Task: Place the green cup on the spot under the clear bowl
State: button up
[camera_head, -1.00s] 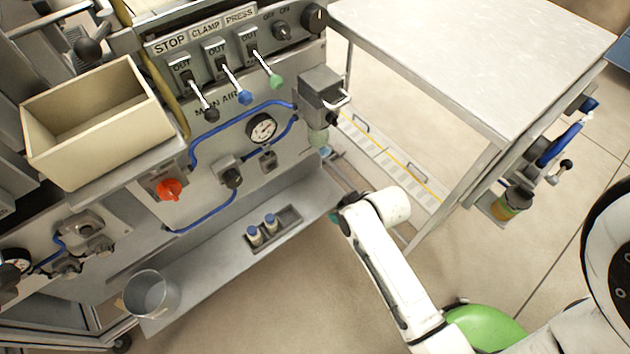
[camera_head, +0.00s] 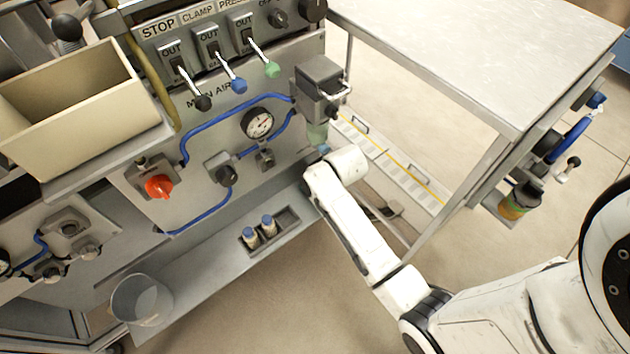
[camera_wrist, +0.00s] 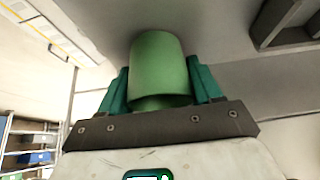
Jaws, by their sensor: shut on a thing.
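In the wrist view my gripper (camera_wrist: 158,82) has its teal fingers shut on the green cup (camera_wrist: 158,58), one on each side. Grey metal surface shows behind the cup. The clear bowl (camera_head: 317,133) hangs below a grey filter block (camera_head: 318,75) on the right end of the machine panel. My arm's end is just below and right of it. A small blue patch (camera_head: 324,149) shows right under the bowl; the rest of the place below is hidden.
The grey shelf (camera_head: 205,275) along the panel's foot holds two blue-capped bottles (camera_head: 268,224) in a recess and a grey bucket (camera_head: 140,300). Blue hoses and a gauge (camera_head: 257,123) are left of the bowl. A metal table (camera_head: 480,50) stands right, with floor between.

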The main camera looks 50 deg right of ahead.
jog(key=o, duration=1)
jog(key=shift+o, duration=0.2)
jog(key=p+v, duration=0.2)
jog(key=v, duration=0.3)
jog(key=shift+w+r, duration=0.1)
jog(key=shift+r, duration=0.15)
jog(key=s+a+p, duration=0.2)
jog(key=s+a, duration=0.1)
jog(key=s, duration=0.8)
jog(key=s+a+r+n+g+y, duration=0.1)
jog(key=s+a+r+g, duration=0.3)
jog(key=a, duration=0.5)
jog(key=s+r+n, duration=0.1)
jog(key=s+r, duration=0.1)
jog(key=s, duration=0.1)
jog(key=shift+a+r+n+g, duration=0.3)
jog(key=shift+a+n+g, duration=0.05)
jog(key=shift+n+g, duration=0.05)
